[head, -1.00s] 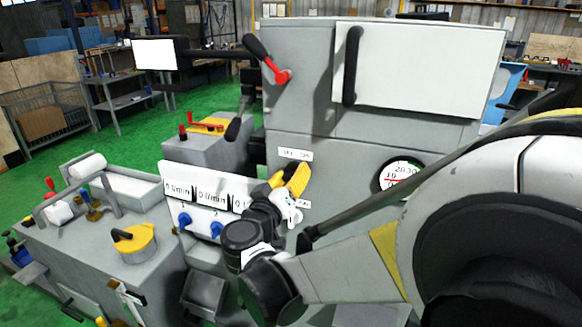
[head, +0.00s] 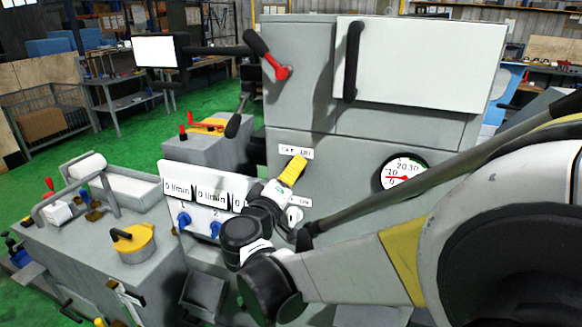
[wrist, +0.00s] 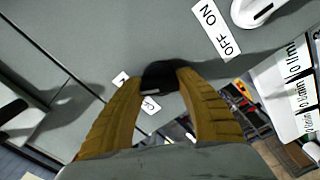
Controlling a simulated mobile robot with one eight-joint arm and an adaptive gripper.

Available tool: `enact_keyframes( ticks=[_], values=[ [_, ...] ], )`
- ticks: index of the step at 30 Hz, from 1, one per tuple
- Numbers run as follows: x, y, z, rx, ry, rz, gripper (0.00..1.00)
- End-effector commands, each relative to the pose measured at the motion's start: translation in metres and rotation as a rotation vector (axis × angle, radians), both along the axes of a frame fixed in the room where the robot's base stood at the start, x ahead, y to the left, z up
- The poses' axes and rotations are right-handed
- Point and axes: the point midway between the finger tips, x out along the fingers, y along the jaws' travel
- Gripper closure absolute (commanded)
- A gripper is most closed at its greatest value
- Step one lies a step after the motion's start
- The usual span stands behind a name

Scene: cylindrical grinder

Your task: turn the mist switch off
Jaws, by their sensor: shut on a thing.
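A black switch knob (wrist: 160,75) sits on the grey machine front between my gripper's fingertips in the wrist view. My gripper (wrist: 161,82) is shut on it, one yellow finger on each side. A white label beside the knob is partly covered by the fingers; in the head view this label (head: 296,152) sits just above my gripper (head: 297,162), which hides the knob there. No name on the knob is readable, and its exact setting is hard to tell.
A second OFF/ON label (wrist: 216,29) with a white switch (wrist: 256,9) is close by. A flow panel (head: 202,197) with blue knobs stands left and below. A round gauge (head: 403,175) is to the right. A black-handled red lever (head: 282,73) is above.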

Motion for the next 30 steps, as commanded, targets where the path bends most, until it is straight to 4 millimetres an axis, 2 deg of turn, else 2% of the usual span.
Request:
enact_keyframes(
  ticks=[15,30],
  values=[
    [0.0004,0.0001,-0.0004,-0.384,0.138,-0.001,0.89],
    [0.0005,0.0002,-0.0002,-0.502,0.181,-0.001,0.88]
  ],
)
